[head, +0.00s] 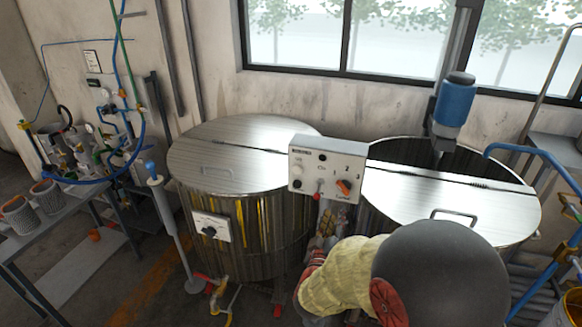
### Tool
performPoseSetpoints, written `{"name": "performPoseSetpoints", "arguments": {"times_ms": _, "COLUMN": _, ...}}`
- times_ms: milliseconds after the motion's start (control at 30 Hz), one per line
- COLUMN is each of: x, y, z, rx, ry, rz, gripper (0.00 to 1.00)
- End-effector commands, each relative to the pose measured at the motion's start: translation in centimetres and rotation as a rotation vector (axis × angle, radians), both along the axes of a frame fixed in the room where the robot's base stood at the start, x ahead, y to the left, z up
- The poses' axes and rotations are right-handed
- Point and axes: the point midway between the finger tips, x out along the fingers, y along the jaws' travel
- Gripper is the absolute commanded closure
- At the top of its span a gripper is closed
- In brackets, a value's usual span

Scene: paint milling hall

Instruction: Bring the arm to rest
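My arm comes in from the bottom right in the head view, with a large dark rounded joint and a yellowish covered section. Its end leads up to the left, just below the grey control box. What looks like my gripper (325,226) is there, small and partly hidden by the arm, and I cannot tell whether its fingers are open or shut. The control box (328,165) carries a red-tipped lever (318,190), an orange rotary switch (344,187) and dark knobs. I cannot tell whether the gripper touches the box; no held object is discernible.
A lidded steel vat (240,165) stands left of the box. A second vat (450,200), with its lid partly open, stands right under a blue motor (455,100). A blue railing (545,160) is at right. A bench (62,197) with containers stands at left, with floor between.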

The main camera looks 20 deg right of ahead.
Motion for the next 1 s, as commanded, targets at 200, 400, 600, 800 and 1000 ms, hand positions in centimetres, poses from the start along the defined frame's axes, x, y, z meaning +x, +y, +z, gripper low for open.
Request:
{"name": "performPoseSetpoints", "arguments": {"times_ms": 200, "x": 0.3, "y": 0.6, "z": -1.8, "rx": 0.112, "ry": 0.008, "rz": 0.020, "gripper": 0.70}}
{"name": "performPoseSetpoints", "arguments": {"times_ms": 400, "x": 0.0, "y": 5.1, "z": -10.0, "rx": 0.432, "ry": 0.200, "rz": 0.127, "gripper": 0.70}}
{"name": "performPoseSetpoints", "arguments": {"times_ms": 600, "x": -3.0, "y": 11.2, "z": -13.7, "rx": 0.741, "ry": 0.424, "rz": 0.200, "gripper": 0.70}}
{"name": "performPoseSetpoints", "arguments": {"times_ms": 800, "x": -8.5, "y": 15.6, "z": -13.2, "rx": 0.957, "ry": 0.650, "rz": 0.205, "gripper": 0.70}}
{"name": "performPoseSetpoints", "arguments": {"times_ms": 1000, "x": -16.1, "y": 16.9, "z": -10.0, "rx": 1.060, "ry": 0.853, "rz": 0.137, "gripper": 0.70}}
